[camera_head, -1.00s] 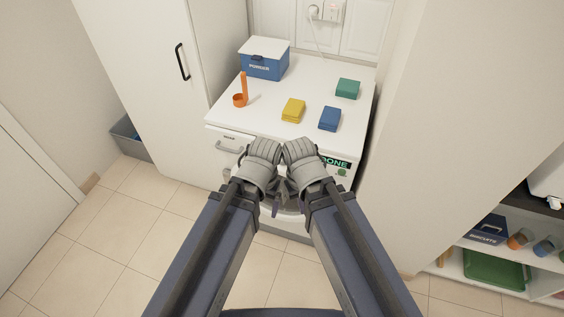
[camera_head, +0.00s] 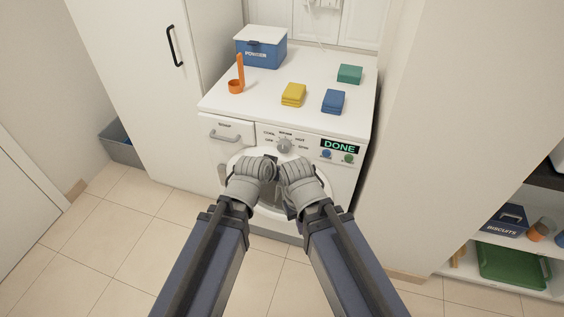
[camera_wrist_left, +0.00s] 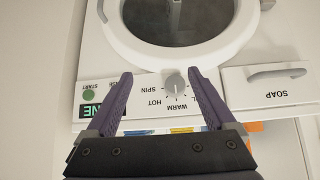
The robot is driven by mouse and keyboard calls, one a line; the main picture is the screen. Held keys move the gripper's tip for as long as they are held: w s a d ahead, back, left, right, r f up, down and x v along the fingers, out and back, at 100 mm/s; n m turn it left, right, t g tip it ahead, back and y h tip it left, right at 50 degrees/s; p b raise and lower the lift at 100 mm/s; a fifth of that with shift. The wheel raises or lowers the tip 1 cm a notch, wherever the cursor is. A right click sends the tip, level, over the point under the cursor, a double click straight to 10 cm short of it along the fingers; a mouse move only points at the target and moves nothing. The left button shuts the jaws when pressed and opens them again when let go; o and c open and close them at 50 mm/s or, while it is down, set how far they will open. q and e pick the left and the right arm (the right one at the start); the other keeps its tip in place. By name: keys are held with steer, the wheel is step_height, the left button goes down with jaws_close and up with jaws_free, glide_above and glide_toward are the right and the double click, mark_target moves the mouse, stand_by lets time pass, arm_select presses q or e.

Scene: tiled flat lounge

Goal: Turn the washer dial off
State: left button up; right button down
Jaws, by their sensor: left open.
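The washer (camera_head: 340,175) stands ahead, and its display reads DONE. Its round grey dial (camera_head: 285,145) is on the front panel, ringed by labels including COOL, WARM, HOT and SPIN; I cannot tell which one it points at. In the left wrist view, upside down, the dial (camera_wrist_left: 175,86) lies between my open left gripper's fingers (camera_wrist_left: 157,74), nearer the right finger. No contact shows. In the head view my left gripper (camera_head: 268,164) is just below the dial, in front of the round door. My right gripper (camera_head: 290,200) is beside it, its fingers mostly hidden by its wrist.
On the washer top are a blue powder box (camera_head: 260,54), an orange scoop (camera_head: 237,84), and yellow (camera_head: 293,95), blue (camera_head: 333,101) and green (camera_head: 350,74) blocks. A soap drawer (camera_head: 225,133) is left of the dial. Tall white panels flank the washer.

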mark_target(283, 148)
arm_select(q)
steer(key=w+f+t+b, duration=0.1)
steer(key=w+b, duration=0.1)
steer(key=w, duration=0.2)
steer(key=w+d+t+b, duration=0.1)
steer(key=w+t+b, duration=0.1)
steer(key=w+b, duration=0.1)
steer(key=w+f+t+h+b, duration=0.1)
steer(key=w+b, duration=0.2)
steer(key=w, duration=0.2)
steer(key=shift+w+d+f+n+t, duration=0.15)
steer(key=shift+d+f+n+t, duration=0.15)
steer(key=shift+d+f+t, duration=0.1)
steer(key=shift+r, duration=0.1)
arm_select(e)
step_height(283, 148, down, 10)
steer(key=w, duration=0.1)
steer(key=shift+d+f, duration=0.15)
steer(key=shift+d, duration=0.2)
arm_select(q)
steer(key=c, duration=1.4)
